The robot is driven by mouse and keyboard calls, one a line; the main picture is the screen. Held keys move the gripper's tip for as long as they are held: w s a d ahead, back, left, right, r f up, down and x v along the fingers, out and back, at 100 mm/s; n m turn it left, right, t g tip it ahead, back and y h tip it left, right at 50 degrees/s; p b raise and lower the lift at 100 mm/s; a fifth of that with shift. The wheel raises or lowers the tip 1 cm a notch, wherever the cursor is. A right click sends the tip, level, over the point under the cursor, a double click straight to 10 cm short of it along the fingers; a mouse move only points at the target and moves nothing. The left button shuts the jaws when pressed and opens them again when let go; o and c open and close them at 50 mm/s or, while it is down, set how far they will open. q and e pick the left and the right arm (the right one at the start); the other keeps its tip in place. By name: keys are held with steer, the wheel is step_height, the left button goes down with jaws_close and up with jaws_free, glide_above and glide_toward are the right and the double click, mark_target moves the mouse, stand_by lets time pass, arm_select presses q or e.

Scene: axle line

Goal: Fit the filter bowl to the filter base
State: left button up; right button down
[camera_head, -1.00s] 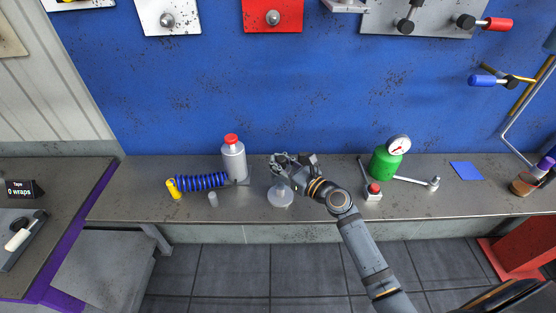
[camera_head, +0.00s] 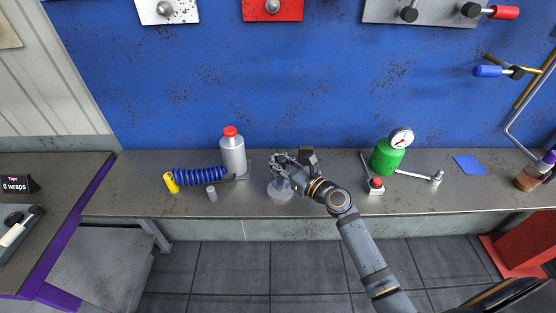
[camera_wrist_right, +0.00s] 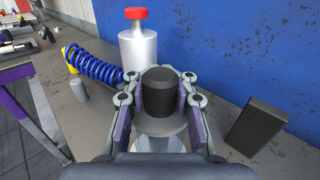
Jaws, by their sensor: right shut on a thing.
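My right gripper (camera_head: 281,164) is over the middle of the bench. In the right wrist view its fingers (camera_wrist_right: 160,103) are shut on a dark cylinder (camera_wrist_right: 159,92), which I take to be the filter bowl. Beneath it a pale grey round piece (camera_head: 281,190), which I take to be the filter base, stands on the bench; it also shows in the wrist view (camera_wrist_right: 172,142). The cylinder is above or on this piece; I cannot tell whether they touch, as the fingers hide the join. My left gripper is out of view.
Left of the gripper are a grey bottle with red cap (camera_head: 233,156), a blue coil (camera_head: 200,176) and a small grey cylinder (camera_head: 212,194). A black block (camera_wrist_right: 257,125) stands close to the gripper. A green tank (camera_head: 386,158) and a red button (camera_head: 376,183) are further right.

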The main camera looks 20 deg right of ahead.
steer(key=shift+f+b, duration=1.4)
steer(key=shift+f, duration=0.3)
steer(key=c, duration=1)
jaws_free()
steer(key=shift+s, duration=0.1)
steer(key=shift+s+d, duration=0.2)
steer(key=shift+s, duration=0.1)
steer(key=v, duration=0.6)
steer(key=shift+s, duration=0.3)
steer(key=shift+d, duration=0.15)
